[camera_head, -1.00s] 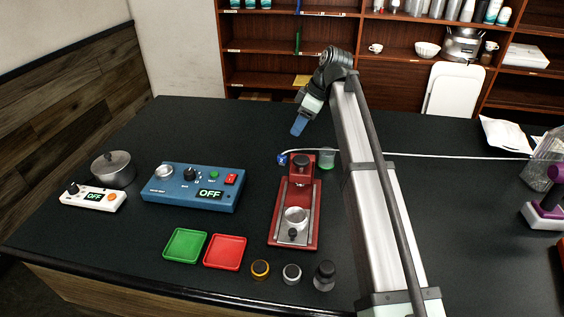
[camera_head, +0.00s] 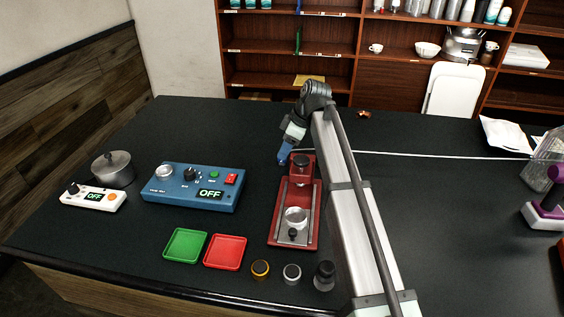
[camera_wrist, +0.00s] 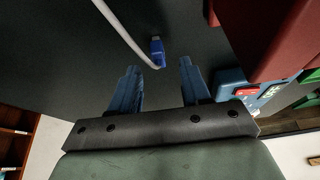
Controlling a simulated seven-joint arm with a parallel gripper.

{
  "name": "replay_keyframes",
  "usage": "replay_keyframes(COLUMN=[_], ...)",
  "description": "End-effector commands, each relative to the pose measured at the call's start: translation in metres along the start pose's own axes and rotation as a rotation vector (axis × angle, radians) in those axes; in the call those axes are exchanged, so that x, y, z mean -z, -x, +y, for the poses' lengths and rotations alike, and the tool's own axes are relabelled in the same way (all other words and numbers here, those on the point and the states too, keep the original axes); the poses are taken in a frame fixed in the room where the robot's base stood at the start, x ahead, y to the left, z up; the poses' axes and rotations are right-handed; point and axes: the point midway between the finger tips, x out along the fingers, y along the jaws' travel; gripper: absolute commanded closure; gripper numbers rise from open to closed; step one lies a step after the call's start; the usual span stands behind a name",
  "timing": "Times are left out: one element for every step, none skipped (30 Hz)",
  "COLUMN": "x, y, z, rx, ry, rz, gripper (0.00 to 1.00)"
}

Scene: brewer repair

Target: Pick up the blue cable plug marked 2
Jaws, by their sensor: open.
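The blue cable plug (camera_wrist: 157,48) lies on the dark table at the end of a white cable (camera_wrist: 122,30), seen in the wrist view. No number can be read on it. My gripper (camera_wrist: 158,68) has its two blue fingers apart with nothing between them. The plug shows just beyond the fingertips, roughly centred between them. In the head view my gripper (camera_head: 284,157) points down at the back left of the red brewer (camera_head: 310,220) and hides the plug. The cable (camera_head: 440,155) runs off to the right there.
The red brewer stands close beside my gripper. A blue control box (camera_head: 195,188), a white switch box (camera_head: 93,198) and a metal pot (camera_head: 113,168) stand left. Green (camera_head: 167,253) and red trays (camera_head: 212,260) lie in front. The back left of the table is clear.

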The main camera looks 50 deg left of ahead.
Motion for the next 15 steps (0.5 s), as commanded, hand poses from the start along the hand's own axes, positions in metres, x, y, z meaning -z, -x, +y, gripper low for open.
replay_keyframes(x=[-0.001,-0.001,-0.002,-0.002,-0.003,-0.003,-0.003,-0.003,-0.003,-0.003,-0.003,-0.003,-0.003,-0.003,-0.003], y=[-0.006,-0.01,-0.015,-0.019,-0.023,-0.029,-0.033,-0.036,-0.04,-0.041,-0.042,-0.043,-0.043,-0.043,-0.043], z=[0.0,0.0,0.0,0.0,0.0,0.001,0.001,0.001,0.001,0.001,0.001,0.001,0.001,0.001,0.001], rx=[0.001,0.001,0.001,0.002,0.002,0.002,0.001,0.001,0.001,0.001,0.0,0.0,0.0,0.0,0.0], ry=[0.0,0.0,0.0,0.0,0.0,0.0,0.0,0.0,0.0,0.0,0.0,0.0,0.0,0.0,0.0], rz=[-0.001,-0.001,-0.001,-0.001,-0.001,-0.001,-0.001,-0.001,0.0,0.0,0.0,0.0,0.0,0.0,0.0], gripper=[0.53,0.53,0.53,0.53,0.53,0.53,0.53,0.53,0.53,0.53,0.53,0.53,0.53,0.53,0.53])
